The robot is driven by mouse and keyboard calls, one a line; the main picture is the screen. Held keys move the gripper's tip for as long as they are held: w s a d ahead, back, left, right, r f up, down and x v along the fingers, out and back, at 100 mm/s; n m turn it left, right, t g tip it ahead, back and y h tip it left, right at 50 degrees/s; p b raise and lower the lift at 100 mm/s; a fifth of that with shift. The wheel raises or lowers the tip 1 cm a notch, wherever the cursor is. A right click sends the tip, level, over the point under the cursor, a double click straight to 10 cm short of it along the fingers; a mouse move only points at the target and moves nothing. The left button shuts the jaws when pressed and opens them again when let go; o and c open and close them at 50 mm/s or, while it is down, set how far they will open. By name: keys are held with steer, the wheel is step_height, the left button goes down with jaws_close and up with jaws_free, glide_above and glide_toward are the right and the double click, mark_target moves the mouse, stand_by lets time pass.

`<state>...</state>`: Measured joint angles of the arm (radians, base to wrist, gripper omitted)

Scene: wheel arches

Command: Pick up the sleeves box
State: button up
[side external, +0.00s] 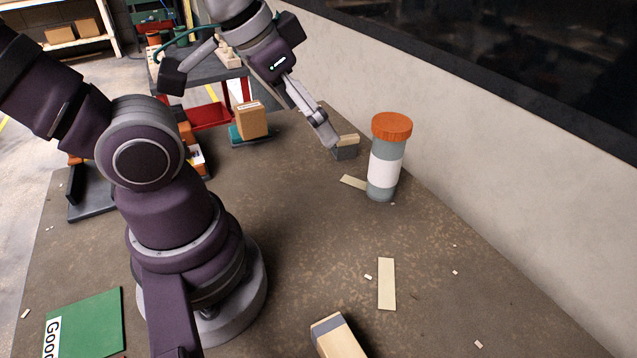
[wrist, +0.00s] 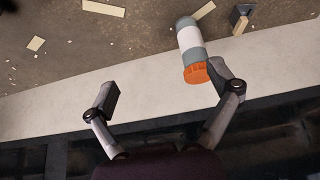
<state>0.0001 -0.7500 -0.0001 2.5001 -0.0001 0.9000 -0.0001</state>
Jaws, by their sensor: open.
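A brown cardboard box (side external: 251,119) with a small label stands at the back on a teal base. Its label is too small to read, so I cannot tell for sure that it is the sleeves box. My gripper (side external: 318,130) hangs to the right of this box in the side view, near the wall. In the wrist view my gripper (wrist: 170,92) has its two fingers wide apart with nothing between them. The cardboard box does not show in the wrist view.
A grey bottle with an orange lid (side external: 384,160) stands near the wall; it appears beside one finger in the wrist view (wrist: 190,48). A small grey-and-wood block (side external: 345,150) lies behind it. A wood block (side external: 337,338) and green board (side external: 88,325) lie in front.

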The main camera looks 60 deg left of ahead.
steer(key=shift+o, duration=0.5)
steer(key=n+g+y, duration=0.4)
steer(key=n+g, duration=0.2)
steer(key=n, duration=1.2)
glide_toward(249, 107)
steer(key=shift+y, duration=0.3)
steer(key=x, duration=1.1)
steer(key=shift+d+f, duration=0.1)
steer(key=shift+d, duration=0.15)
steer(key=c, duration=1.3)
